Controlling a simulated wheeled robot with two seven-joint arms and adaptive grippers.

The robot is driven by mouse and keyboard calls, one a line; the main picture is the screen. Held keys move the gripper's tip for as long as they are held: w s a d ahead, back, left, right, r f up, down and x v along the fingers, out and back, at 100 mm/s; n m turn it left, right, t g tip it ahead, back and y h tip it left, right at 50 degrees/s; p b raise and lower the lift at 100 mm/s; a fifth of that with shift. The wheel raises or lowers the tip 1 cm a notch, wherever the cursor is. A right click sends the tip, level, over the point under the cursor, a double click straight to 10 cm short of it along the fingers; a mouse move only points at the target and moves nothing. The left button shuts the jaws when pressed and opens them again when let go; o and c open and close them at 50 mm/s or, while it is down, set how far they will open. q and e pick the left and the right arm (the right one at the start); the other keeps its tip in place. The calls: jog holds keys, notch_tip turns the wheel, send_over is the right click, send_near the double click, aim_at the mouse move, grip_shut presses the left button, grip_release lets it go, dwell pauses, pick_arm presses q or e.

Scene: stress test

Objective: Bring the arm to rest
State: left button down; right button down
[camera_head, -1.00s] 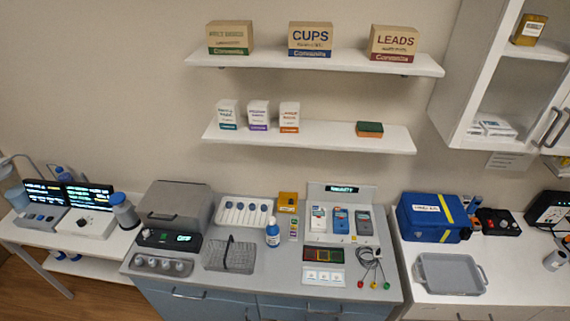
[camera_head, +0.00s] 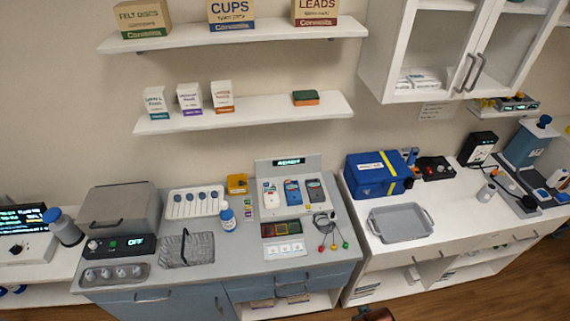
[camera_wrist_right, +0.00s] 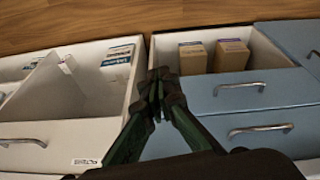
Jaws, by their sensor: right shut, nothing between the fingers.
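My right gripper (camera_wrist_right: 158,95) shows in the right wrist view, its dark fingers together and empty. Its tips are in front of the edge between a white open compartment (camera_wrist_right: 95,90) and a blue-grey one. I cannot tell whether they touch it. In the head view only a small dark and reddish piece (camera_head: 377,314), likely part of my right arm, shows at the bottom edge. My left gripper is in neither view.
The grey counter (camera_head: 190,275) carries a wire basket (camera_head: 187,249), a blue-capped bottle (camera_head: 227,217) and a grey-lidded device (camera_head: 119,209). A grey tray (camera_head: 400,223) and blue case (camera_head: 377,175) stand on the right counter. Two brown boxes (camera_wrist_right: 231,56) sit in the blue-grey compartment.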

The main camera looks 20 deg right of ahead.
jog(key=s+a+f+g+b, duration=0.1)
jog(key=s+f+b, duration=0.15)
jog(key=f, duration=0.95)
jog(key=s+f+b, duration=0.1)
jog(key=s+f, duration=0.2)
jog(key=f, duration=1)
jog(key=s+f+n+g+b, duration=0.1)
jog(key=s+f+b, duration=0.2)
jog(key=s+f, duration=1.4)
jog(key=shift+s+f+y, duration=0.3)
jog(key=shift+f, duration=0.35)
